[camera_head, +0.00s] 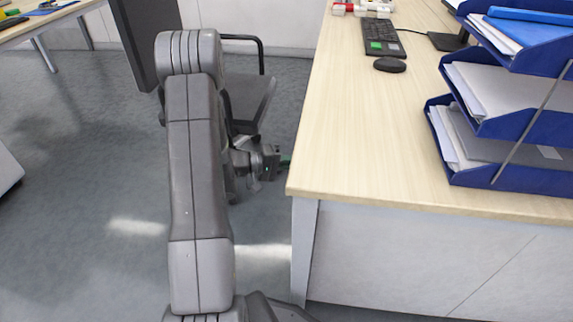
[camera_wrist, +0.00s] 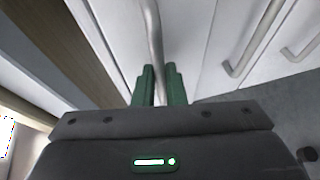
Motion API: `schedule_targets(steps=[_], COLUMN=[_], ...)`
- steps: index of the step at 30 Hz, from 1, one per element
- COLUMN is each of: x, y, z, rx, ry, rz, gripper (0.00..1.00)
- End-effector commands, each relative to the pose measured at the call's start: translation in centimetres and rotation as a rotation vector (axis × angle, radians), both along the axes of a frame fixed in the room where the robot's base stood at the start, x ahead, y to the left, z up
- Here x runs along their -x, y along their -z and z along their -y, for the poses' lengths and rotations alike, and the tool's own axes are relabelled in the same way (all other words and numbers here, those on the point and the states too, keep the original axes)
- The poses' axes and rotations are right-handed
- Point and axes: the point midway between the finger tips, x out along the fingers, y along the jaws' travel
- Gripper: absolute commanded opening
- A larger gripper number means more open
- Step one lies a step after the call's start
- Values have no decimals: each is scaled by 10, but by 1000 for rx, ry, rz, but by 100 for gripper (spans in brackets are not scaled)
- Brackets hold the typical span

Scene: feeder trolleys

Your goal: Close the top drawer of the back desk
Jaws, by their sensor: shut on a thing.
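The desk (camera_head: 375,150) with a pale wood top and white end panel stands at the right in the head view. Its drawer side faces left and is hidden there. In the wrist view, my gripper (camera_wrist: 160,85) has its green fingers shut around a grey bar handle (camera_wrist: 152,25) on the white drawer front (camera_wrist: 185,40) nearest the wood top. In the head view, my gripper (camera_head: 284,161) is beside the desk's left edge, its fingertips partly hidden. I cannot tell how far this drawer stands out.
Two more drawer handles (camera_wrist: 232,70) (camera_wrist: 287,57) show at the right in the wrist view. Blue paper trays (camera_head: 520,180), a keyboard (camera_head: 383,40) and a mouse (camera_head: 390,65) are on the desk. An office chair (camera_head: 245,95) stands behind my arm.

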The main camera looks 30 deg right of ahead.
Motion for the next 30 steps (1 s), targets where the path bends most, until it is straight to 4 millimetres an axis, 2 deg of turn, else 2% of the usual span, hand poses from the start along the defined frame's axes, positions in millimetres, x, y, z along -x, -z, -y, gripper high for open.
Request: schedule_targets(steps=[4,14,15,18,26,30], x=[10,13,13,13,12,9], y=[2,0,0,0,0,-2], z=[12,15,15,15,14,7], rx=[1,0,1,1,0,0], ry=[1,2,3,2,0,-3], rz=[3,2,1,1,1,0], gripper=[0,0,17,33,33,33])
